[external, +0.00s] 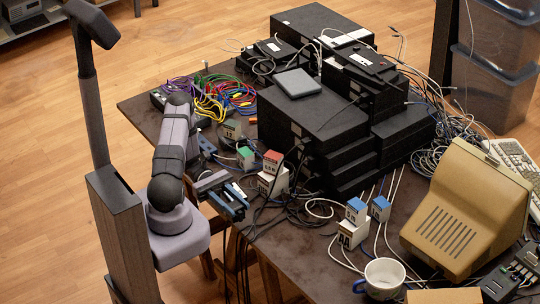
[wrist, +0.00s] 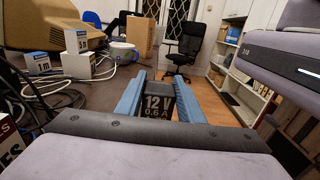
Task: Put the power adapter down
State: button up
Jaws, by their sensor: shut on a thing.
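My gripper (external: 232,203) is at the near-left edge of the dark table in the external view, its blue fingers reaching right. In the wrist view, the fingers (wrist: 158,98) are closed on a black power adapter (wrist: 157,106) marked "12V 0.6A". The adapter sits between both fingers with its label facing the camera. In the external view the adapter is hard to make out between the fingers. I cannot tell whether anything supports it from below.
Stacked black boxes (external: 312,118) rise behind. A beige monitor (external: 462,205) and a mug (external: 382,279) are at the right.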

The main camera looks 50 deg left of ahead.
jog(key=w+a+n+t+y+b, duration=0.2)
jog(key=w+a+n+t+y, duration=0.1)
jog(key=w+a+n+t, duration=0.6)
jog(key=a+r+n+t+y+b, duration=0.15)
jog(key=a+t+y, duration=0.25)
jog(key=a, duration=0.5)
jog(key=a+r+n+t+y+b, duration=0.1)
jog(key=a+r+n+t+y, duration=0.2)
jog(key=a, duration=0.6)
jog(key=shift+y, duration=0.6)
jog(key=shift+w+a+f+p, duration=0.15)
jog(key=shift+f+p, duration=0.25)
jog(key=shift+f, duration=2.35)
jog(key=shift+w+f+p, duration=0.1)
jog(key=shift+f+p, duration=0.25)
jog(key=shift+f, duration=2.35)
jog(key=shift+f, duration=0.2)
jog(key=o, duration=1.2)
jog(key=shift+c, duration=0.2)
jog(key=shift+r, duration=0.2)
